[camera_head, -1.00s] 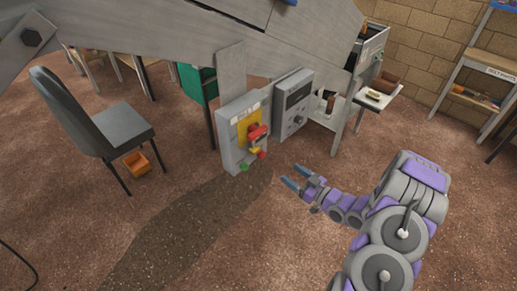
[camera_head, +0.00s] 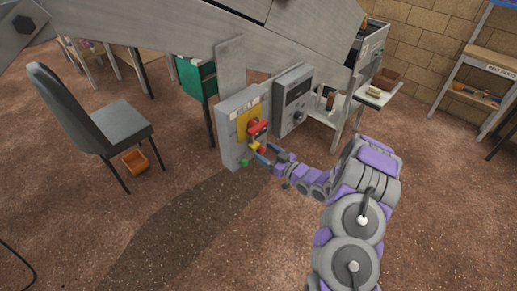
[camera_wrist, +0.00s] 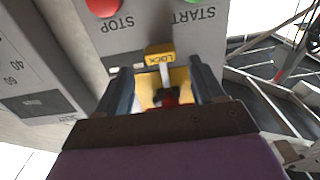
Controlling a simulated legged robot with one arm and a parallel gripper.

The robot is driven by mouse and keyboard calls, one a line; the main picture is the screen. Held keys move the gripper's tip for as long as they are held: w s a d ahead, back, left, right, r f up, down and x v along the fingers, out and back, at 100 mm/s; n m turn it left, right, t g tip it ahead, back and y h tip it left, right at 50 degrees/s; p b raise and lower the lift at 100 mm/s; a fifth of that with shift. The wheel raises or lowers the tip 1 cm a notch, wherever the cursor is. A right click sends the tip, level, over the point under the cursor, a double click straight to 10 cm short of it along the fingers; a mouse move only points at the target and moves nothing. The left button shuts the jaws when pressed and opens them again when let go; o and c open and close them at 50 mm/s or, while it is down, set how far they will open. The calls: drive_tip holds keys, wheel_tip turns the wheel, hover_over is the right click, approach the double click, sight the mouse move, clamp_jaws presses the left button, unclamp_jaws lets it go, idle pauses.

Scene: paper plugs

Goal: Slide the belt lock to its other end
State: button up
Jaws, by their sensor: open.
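The yellow tab marked LOCK (camera_wrist: 160,56) is on the front of a grey control box (camera_head: 230,143). In the wrist view it appears upside down, at the top of a pale strip on a yellow plate (camera_wrist: 180,78). In the head view the lock is a small yellow piece (camera_head: 254,146) below a red handle (camera_head: 258,127). My gripper (camera_head: 264,154) is open at the box front. In the wrist view its two blue-grey fingers (camera_wrist: 161,82) stand either side of the strip, just below the tab. Contact cannot be told. The handle is partly hidden there.
A red STOP button (camera_wrist: 103,6) and a green START button (camera_wrist: 192,4) sit close by the lock. A second grey box with a dial (camera_head: 293,100) stands to the right. A chair (camera_head: 97,117) and an orange bin (camera_head: 135,160) are at left.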

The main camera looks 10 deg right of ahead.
sight(257, 147)
drive_tip(key=shift+x, duration=2.1)
drive_tip(key=shift+c, duration=0.3)
clamp_jaws()
